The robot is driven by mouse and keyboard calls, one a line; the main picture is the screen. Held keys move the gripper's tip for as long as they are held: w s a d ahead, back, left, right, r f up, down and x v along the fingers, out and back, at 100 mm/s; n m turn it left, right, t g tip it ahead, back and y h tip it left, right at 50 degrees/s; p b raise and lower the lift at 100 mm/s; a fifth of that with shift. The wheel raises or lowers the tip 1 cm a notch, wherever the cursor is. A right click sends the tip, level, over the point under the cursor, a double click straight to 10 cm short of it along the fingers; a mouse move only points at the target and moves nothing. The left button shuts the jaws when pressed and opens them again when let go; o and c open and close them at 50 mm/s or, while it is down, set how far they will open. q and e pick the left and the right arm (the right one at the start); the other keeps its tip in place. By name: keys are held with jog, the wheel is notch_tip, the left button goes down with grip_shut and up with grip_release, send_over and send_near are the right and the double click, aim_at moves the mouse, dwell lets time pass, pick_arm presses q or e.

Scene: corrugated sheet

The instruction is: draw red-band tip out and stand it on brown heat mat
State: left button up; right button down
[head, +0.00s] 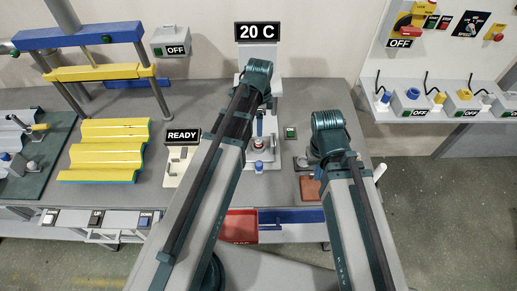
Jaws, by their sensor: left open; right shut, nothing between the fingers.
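A small upright piece with a red band (259,142) stands on the light grey stand under the 20 C display; I take it for the red-band tip, though it is too small to be sure. My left gripper (261,122) points down just above it, open, its fingers partly hidden by its wrist. The brown heat mat (309,189) lies near the bench's front edge, partly covered by my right arm; the part of it that shows is bare. My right gripper (322,155) is shut and empty behind the mat, mostly hidden by its own wrist.
A 20 C display (257,31) stands at the back. A red bin (239,226) and blue bin (290,216) hang at the front. Switched stations (410,104) stand right.

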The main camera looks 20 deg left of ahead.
pick_arm(q)
jog(key=shift+f+b, duration=1.4)
jog(key=shift+f, duration=0.55)
pick_arm(e)
jog(key=shift+f, duration=2)
pick_arm(q)
jog(key=f+b, duration=0.5)
jog(key=shift+s+a+f, duration=0.1)
jog(key=shift+s+f, duration=0.1)
pick_arm(e)
send_over(310, 196)
notch_tip(310, 196, down, 5)
jog(key=shift+f, duration=0.15)
pick_arm(q)
jog(key=shift+r, duration=0.15)
jog(key=shift+c, duration=0.2)
grip_shut()
